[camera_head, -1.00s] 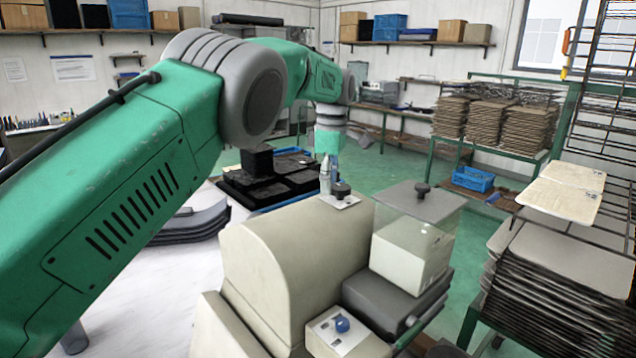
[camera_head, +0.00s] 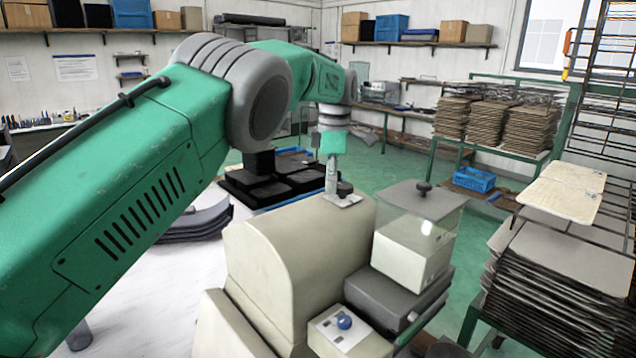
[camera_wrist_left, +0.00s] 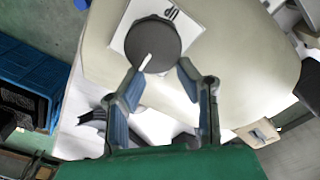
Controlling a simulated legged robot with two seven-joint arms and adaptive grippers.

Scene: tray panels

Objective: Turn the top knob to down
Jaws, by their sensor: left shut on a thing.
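The top knob (camera_head: 345,188) is dark and round, on a white plate on top of the beige machine (camera_head: 285,255). In the left wrist view the knob (camera_wrist_left: 158,38) has a white pointer mark on its lower left edge, facing away from the "UP" label (camera_wrist_left: 171,11) at the upper right. Any label on the opposite side is hidden or out of view. My left gripper (camera_head: 331,188) reaches down beside the knob. In the left wrist view its fingertips (camera_wrist_left: 158,71) sit at the knob's near edge, one on each side, shut on it. My right gripper is out of view.
A blue knob (camera_head: 344,321) sits on a lower plate at the machine's front. A clear-sided box with a grey lid (camera_head: 425,200) stands right of the top knob. Black trays (camera_head: 275,185) lie behind the machine, and stacked panels (camera_head: 560,275) stand at the right.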

